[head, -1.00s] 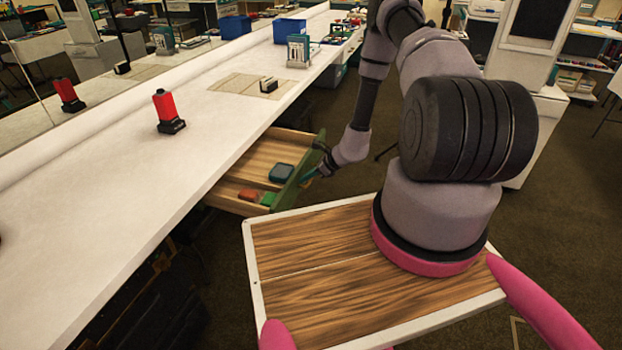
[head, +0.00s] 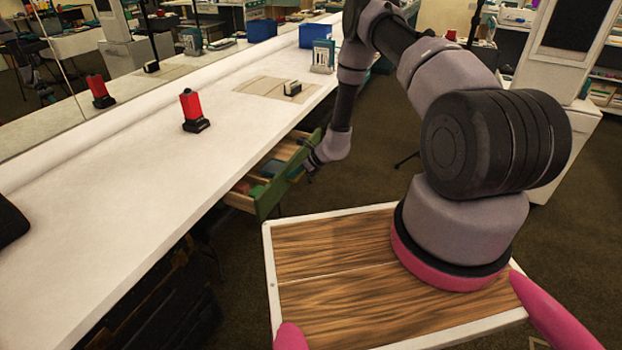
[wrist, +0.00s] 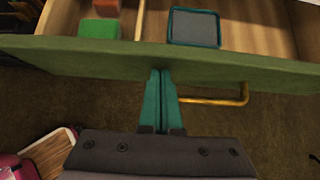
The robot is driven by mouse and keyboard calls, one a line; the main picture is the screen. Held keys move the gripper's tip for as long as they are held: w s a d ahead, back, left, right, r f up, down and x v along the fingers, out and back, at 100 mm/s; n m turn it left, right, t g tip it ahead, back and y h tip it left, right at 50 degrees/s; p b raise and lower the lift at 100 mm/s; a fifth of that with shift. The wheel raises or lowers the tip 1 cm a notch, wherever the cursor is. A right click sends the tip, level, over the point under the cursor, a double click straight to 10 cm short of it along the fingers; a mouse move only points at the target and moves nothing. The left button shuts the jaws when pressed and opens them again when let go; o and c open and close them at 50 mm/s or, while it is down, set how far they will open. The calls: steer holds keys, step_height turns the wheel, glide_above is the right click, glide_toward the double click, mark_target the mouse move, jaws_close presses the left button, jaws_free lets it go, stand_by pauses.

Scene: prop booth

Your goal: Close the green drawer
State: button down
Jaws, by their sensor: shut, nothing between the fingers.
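The green drawer (head: 284,179) sticks out partway from under the white counter; its green front (wrist: 100,55) spans the wrist view. A yellow handle (wrist: 215,100) juts from the front, right of my fingers in the wrist view. My gripper (wrist: 161,72) is shut and empty, its teal fingertips at the top edge of the drawer front, seemingly against it. In the head view my gripper (head: 298,171) is small and partly hidden by the wrist. Inside the drawer lie a green block (wrist: 99,29), a reddish block (wrist: 106,8) and a grey teal-edged box (wrist: 194,27).
The white counter (head: 120,165) runs above the drawer, with a red and black item (head: 194,110) and a mat (head: 262,88) on it. Blue bins (head: 262,31) stand farther back. Dark floor lies open to the right of the drawer.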

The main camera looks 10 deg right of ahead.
steer(key=w+a, duration=0.2)
steer(key=a, duration=0.1)
steer(key=w+a, duration=0.4)
steer(key=a, duration=0.1)
steer(key=shift+w+a, duration=0.15)
steer(key=shift+a, duration=0.2)
